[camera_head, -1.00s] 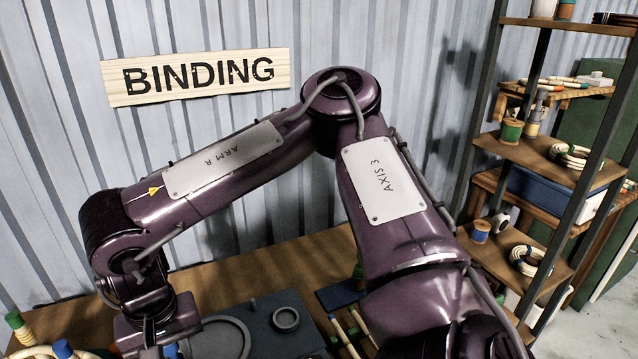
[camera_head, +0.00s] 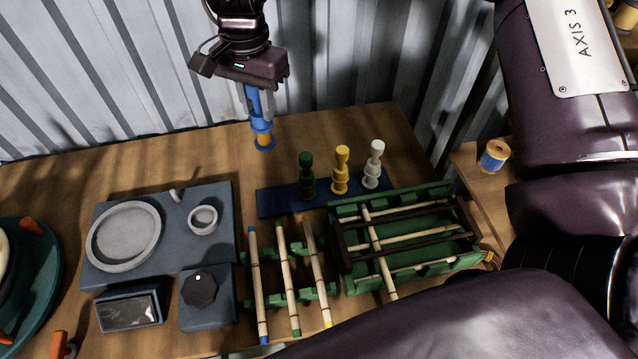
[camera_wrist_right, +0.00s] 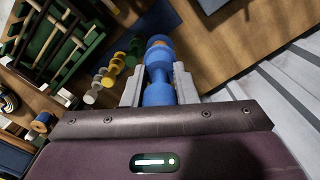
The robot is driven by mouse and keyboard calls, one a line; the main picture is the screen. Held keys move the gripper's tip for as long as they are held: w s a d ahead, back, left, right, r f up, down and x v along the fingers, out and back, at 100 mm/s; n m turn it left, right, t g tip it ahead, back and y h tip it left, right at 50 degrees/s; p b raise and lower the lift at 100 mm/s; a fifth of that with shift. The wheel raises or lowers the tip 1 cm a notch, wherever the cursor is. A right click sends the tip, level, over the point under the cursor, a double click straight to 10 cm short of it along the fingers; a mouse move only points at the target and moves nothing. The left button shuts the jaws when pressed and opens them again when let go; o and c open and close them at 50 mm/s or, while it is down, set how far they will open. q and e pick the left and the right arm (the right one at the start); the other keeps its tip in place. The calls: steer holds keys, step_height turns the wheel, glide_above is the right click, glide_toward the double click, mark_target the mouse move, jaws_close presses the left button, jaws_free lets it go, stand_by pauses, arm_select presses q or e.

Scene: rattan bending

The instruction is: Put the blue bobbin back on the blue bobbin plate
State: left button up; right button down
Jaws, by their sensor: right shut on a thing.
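My right gripper (camera_head: 258,105) is shut on the blue bobbin (camera_head: 262,127), which hangs upright with its lower end toward the table. The bobbin is blue with an orange-brown band near its bottom. In the right wrist view the blue bobbin (camera_wrist_right: 158,88) sits between the two grey fingers of the right gripper (camera_wrist_right: 159,92). The dark blue bobbin plate (camera_head: 273,203) lies on the table, lower and to the right of the held bobbin. Green (camera_head: 306,172), yellow (camera_head: 341,168) and white (camera_head: 373,163) bobbins stand on it; its left end is bare. My left gripper is out of view.
Several coloured-tip sticks (camera_head: 288,270) lie in front. A grey-blue tray unit (camera_head: 228,222) is at left. A thread spool (camera_head: 495,156) stands at right. The wooden table (camera_head: 170,160) behind the tray is clear.

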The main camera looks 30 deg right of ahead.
mark_target(259, 126)
steer(key=f, duration=0.6)
steer(key=shift+s+a, duration=0.15)
steer(key=shift+a, duration=0.15)
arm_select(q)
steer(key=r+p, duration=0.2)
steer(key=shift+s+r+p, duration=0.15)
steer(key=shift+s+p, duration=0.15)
arm_select(e)
step_height(259, 126, down, 14)
steer(key=shift+d+r, duration=0.15)
steer(key=shift+r, duration=0.05)
steer(key=c, duration=1.6)
jaws_free()
steer(key=shift+f, duration=0.15)
steer(key=o, duration=0.4)
steer(key=shift+o, duration=0.2)
